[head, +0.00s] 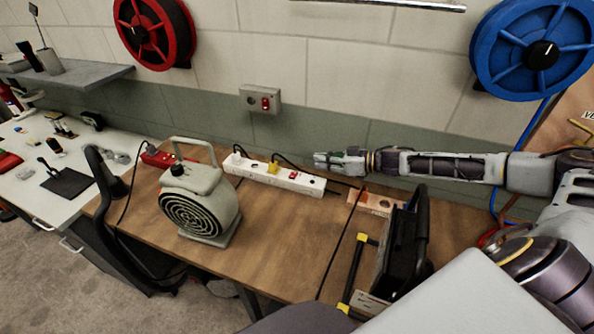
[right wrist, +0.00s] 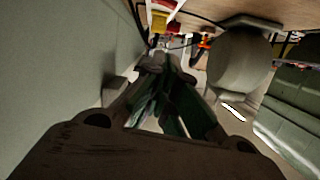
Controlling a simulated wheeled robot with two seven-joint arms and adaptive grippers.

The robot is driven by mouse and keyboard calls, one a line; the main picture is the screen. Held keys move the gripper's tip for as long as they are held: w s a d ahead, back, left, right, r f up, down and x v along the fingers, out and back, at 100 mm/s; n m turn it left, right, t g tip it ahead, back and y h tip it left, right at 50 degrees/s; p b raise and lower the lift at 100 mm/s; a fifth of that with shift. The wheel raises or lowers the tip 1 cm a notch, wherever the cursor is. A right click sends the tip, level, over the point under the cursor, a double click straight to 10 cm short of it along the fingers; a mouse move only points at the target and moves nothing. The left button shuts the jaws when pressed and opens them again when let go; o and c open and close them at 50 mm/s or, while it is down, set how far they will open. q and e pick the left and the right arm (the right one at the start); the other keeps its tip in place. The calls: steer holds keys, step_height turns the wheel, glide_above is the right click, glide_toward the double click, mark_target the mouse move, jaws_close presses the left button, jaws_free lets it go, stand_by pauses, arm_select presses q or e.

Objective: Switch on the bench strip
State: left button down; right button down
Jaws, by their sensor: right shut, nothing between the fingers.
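The bench strip (head: 257,176) is a long white power strip at the back of the wooden bench. It carries a yellow plug (head: 272,168), dark plugs and a small red switch (head: 293,176); whether the switch is on cannot be told. My right gripper (head: 317,160) reaches in from the right, shut and empty, beside the strip's right end in the picture and seemingly apart from it. In the right wrist view its fingers (right wrist: 168,65) meet below part of the strip (right wrist: 169,4), which is cut off by the top edge. My left gripper is not in view.
A grey-green fan heater (head: 200,205) stands left of the strip. A wall box (head: 260,100) with a red button is above. A black case-like object (head: 400,245) stands at the right. Cables cross the bench; its middle front (head: 285,235) is mostly clear.

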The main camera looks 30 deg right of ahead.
mark_target(297, 180)
steer(key=shift+x, duration=1.5)
steer(key=shift+p+x, duration=0.75)
steer(key=shift+x, duration=2.1)
steer(key=shift+w+a+f, duration=0.1)
steer(key=shift+w+f, duration=0.05)
steer(key=shift+a+f, duration=0.1)
steer(key=shift+f, duration=1.8)
steer(key=shift+s+a+f+p, duration=0.15)
steer(key=shift+s+p, duration=0.15)
steer(key=shift+p, duration=0.05)
steer(key=shift+f, duration=0.1)
